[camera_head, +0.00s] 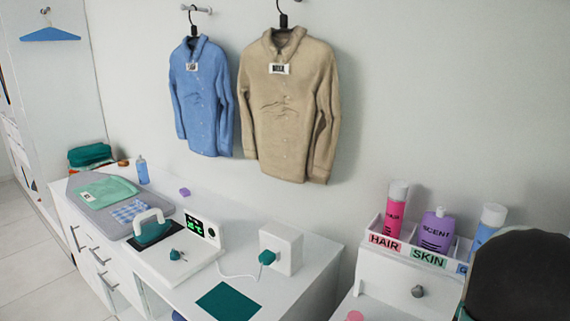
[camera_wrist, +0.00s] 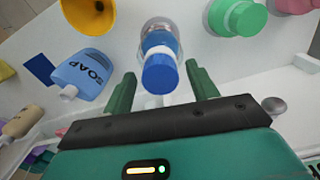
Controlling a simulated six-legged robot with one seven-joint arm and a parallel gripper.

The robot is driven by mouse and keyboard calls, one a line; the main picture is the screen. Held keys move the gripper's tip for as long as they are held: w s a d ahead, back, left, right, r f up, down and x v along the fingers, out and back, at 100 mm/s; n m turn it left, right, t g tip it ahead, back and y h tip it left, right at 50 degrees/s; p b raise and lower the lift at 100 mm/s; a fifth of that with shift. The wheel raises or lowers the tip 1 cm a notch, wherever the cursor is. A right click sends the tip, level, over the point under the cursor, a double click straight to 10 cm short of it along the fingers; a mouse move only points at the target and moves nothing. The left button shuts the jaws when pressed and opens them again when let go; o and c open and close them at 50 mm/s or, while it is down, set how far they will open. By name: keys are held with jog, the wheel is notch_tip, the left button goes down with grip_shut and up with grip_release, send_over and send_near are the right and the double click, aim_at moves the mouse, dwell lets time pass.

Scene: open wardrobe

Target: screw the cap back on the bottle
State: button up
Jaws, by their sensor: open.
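In the wrist view a blue cylindrical cap or bottle end (camera_wrist: 160,74) lies between the two green fingers of my gripper (camera_wrist: 161,80). A lighter blue section and a pale round rim show behind it; I cannot tell whether cap and bottle are joined. The fingers are apart, one on each side, with visible gaps. A light blue SOAP bottle (camera_wrist: 82,76) with a pale nozzle is to the left of the fingers. In the head view a blue bottle with a pale top (camera_head: 490,222) stands at the right, partly hidden by a dark part of my arm. My fingers are hidden there.
A white bin with HAIR and SKIN labels (camera_head: 405,248) holds a pink bottle (camera_head: 393,207) and a purple SCENT bottle (camera_head: 437,229). A yellow cone (camera_wrist: 92,12) and a green round thing (camera_wrist: 238,16) flank my gripper's view. The floor (camera_head: 40,260) at left is clear.

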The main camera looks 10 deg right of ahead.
jog(key=n, duration=1.3)
jog(key=c, duration=1)
jog(key=shift+c, duration=0.2)
